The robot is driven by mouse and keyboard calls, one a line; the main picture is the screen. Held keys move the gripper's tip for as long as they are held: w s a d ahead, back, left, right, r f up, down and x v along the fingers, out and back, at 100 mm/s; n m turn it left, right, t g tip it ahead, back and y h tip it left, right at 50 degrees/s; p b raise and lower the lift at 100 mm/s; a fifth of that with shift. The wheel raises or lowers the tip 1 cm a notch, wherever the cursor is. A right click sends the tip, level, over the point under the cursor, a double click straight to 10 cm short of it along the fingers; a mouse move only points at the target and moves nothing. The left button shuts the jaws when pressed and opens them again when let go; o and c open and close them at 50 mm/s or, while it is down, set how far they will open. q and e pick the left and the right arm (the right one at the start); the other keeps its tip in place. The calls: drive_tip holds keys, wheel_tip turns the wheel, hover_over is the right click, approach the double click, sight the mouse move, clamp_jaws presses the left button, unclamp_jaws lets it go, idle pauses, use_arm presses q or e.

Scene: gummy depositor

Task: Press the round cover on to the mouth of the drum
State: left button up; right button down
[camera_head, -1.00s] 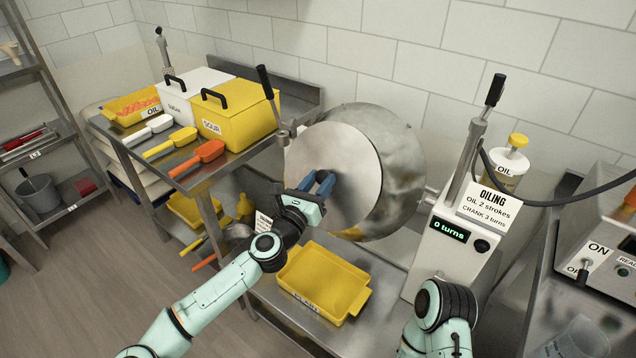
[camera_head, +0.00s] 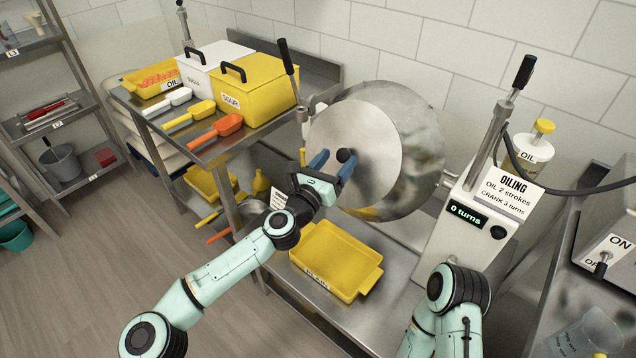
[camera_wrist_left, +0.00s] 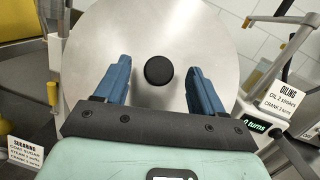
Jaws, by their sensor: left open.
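The round cover (camera_head: 374,137) is a flat silver disc with a black knob (camera_head: 346,156) at its middle. It stands tilted at the mouth of the metal drum (camera_head: 423,137); I cannot tell how tightly it sits there. My left gripper (camera_head: 333,164) is open in front of the cover, its blue fingers apart on either side of the knob. In the left wrist view the knob (camera_wrist_left: 159,70) shows between the finger tips (camera_wrist_left: 159,80), not touched by either, with the cover (camera_wrist_left: 222,52) behind. The drum's mouth is hidden by the cover. My right gripper is out of view.
A yellow tray (camera_head: 371,283) lies on the steel bench below the drum. The oiling stand (camera_head: 458,225), reading 0 turns, is to the right. A table with a yellow bin (camera_head: 262,92) and scoops is at the left. A lever (camera_head: 286,58) rises beside the drum.

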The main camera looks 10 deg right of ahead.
use_arm(q)
drive_tip(key=b+v, duration=0.1)
drive_tip(key=v, duration=1.1)
drive_tip(key=shift+s+b, duration=0.2)
drive_tip(key=shift+b, duration=0.2)
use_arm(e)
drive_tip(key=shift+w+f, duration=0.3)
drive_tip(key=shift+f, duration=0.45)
use_arm(q)
drive_tip(key=shift+a, duration=0.1)
